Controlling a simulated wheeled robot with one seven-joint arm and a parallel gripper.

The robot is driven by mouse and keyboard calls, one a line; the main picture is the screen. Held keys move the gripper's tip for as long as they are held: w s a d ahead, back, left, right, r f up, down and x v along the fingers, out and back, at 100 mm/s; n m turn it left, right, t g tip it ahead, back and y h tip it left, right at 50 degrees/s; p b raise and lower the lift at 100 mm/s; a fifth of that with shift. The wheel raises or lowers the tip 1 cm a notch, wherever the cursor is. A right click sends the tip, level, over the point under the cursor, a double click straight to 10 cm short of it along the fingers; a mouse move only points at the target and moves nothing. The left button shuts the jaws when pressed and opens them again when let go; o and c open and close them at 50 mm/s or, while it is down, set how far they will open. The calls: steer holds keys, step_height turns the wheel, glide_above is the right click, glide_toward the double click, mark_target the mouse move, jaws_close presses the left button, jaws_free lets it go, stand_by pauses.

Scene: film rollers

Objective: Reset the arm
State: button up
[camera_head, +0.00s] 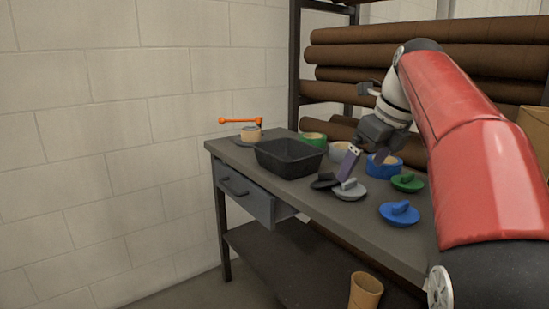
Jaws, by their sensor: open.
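My red and white arm reaches in from the right over the workbench. My gripper (366,156) is open, low over the bench top near the blue pot. One finger shows in front of the grey lid, the other partly overlaps the blue pot. I see nothing held between the fingers.
The workbench (335,219) carries a black bin (289,157), a green pot (314,140), a blue pot (384,166), and grey (348,190), green (407,183) and blue (399,213) lids. Brown rolls (345,54) fill the rack behind. A drawer (244,193) stands partly open.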

steer(key=s+a+f+n+t+h, duration=0.1)
steer(key=s+a+f+n+h, duration=0.1)
steer(key=s+f+n, duration=2.1)
steer(key=s+n, duration=0.1)
steer(key=n, duration=0.4)
steer(key=shift+a+t+h, duration=0.35)
steer(key=shift+t+h, duration=0.05)
steer(key=shift+r, duration=0.1)
